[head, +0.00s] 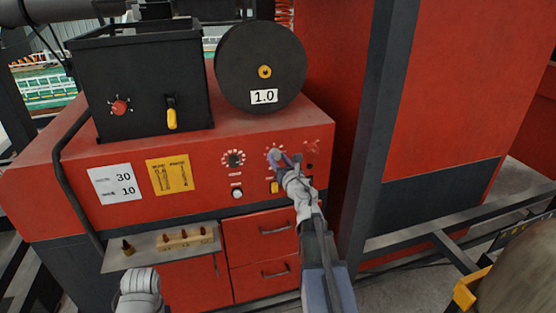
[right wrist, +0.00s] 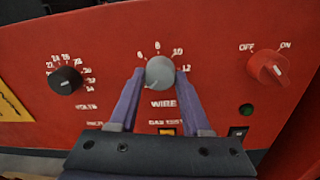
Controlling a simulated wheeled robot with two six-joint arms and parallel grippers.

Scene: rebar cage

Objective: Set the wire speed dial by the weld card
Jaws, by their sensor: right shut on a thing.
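The wire dial (right wrist: 160,72) is a grey round knob with marks including 6, 8, 10 and 12 around its top. My right gripper (right wrist: 159,80) is shut on it, one purple-grey finger at each side. A light mark on the knob seems to point to the lower left, but this is small. In the head view my right gripper (head: 286,159) covers most of this dial. The white weld card (head: 115,184) on the red front reads 30 and 10. My left gripper is not visible; only a white part of that arm shows at the bottom.
The black volts dial (right wrist: 66,80) is left of the wire dial and the red on/off switch (right wrist: 269,67) right. A yellow chart (head: 171,176) is beside the card. A small shelf (head: 150,250) juts out below. A dark post (head: 375,120) stands at right.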

